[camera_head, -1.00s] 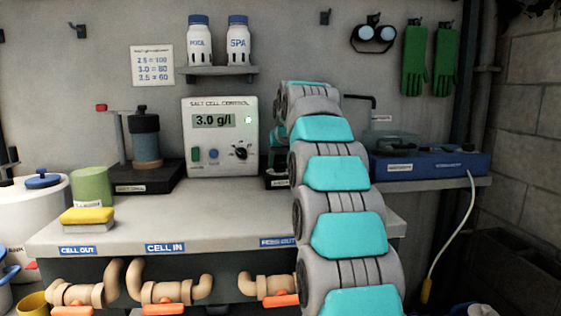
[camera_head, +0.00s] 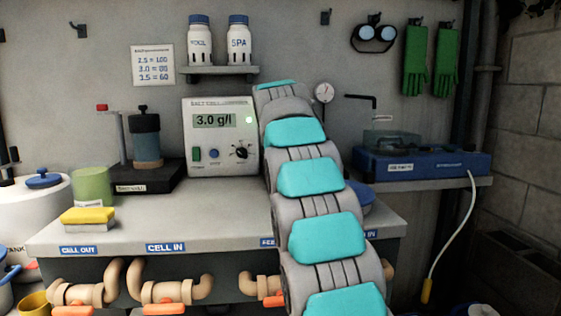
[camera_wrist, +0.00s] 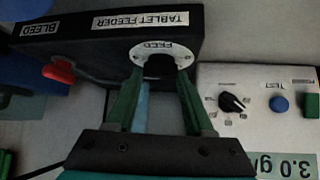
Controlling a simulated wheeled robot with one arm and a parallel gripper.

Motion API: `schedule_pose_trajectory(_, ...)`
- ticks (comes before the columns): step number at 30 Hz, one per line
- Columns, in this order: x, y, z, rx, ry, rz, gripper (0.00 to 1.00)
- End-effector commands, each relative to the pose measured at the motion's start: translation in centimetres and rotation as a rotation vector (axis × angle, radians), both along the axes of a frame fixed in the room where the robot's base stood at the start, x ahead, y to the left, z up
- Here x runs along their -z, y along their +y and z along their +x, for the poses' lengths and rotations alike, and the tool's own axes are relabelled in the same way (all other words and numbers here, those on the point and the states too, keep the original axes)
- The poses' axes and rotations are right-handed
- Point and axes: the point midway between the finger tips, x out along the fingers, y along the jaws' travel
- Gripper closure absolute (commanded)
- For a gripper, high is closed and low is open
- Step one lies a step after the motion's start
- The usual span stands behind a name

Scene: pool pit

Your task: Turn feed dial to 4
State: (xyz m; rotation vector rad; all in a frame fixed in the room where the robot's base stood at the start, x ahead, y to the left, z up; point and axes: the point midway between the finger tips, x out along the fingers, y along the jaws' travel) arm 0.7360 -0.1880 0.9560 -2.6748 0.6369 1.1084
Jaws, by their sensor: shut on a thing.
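The tablet feeder (camera_wrist: 100,38) is a black box that shows upside down in the wrist view, with white labels. Its feed dial (camera_wrist: 158,62) has a white round plate marked FEED and a dark knob at its centre. My gripper (camera_wrist: 157,76) has green fingers, one on each side of the knob, and is shut on it. The fingertips partly cover the dial, and I cannot read its setting. In the head view my arm hides the gripper and the feeder.
The salt cell control box (camera_head: 220,160), reading 3.0 g/l, stands left of my arm; its own dial shows in the wrist view. A red lever (camera_wrist: 58,74) sits on the feeder near the BLEED label. A blue device (camera_head: 440,163) lies on the right shelf.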

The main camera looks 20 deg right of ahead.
Motion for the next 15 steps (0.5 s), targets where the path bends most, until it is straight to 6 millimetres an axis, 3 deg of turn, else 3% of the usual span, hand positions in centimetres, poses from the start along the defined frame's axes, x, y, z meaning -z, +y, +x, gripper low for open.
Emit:
schedule_pose_trajectory(6,-0.01,0.02,-0.01,-0.001,0.000,0.001,1.00)
schedule_pose_trajectory(7,-0.01,0.01,0.00,-0.001,0.000,0.001,0.44)
schedule_pose_trajectory(15,0.00,0.00,0.00,-0.001,0.000,0.001,0.18)
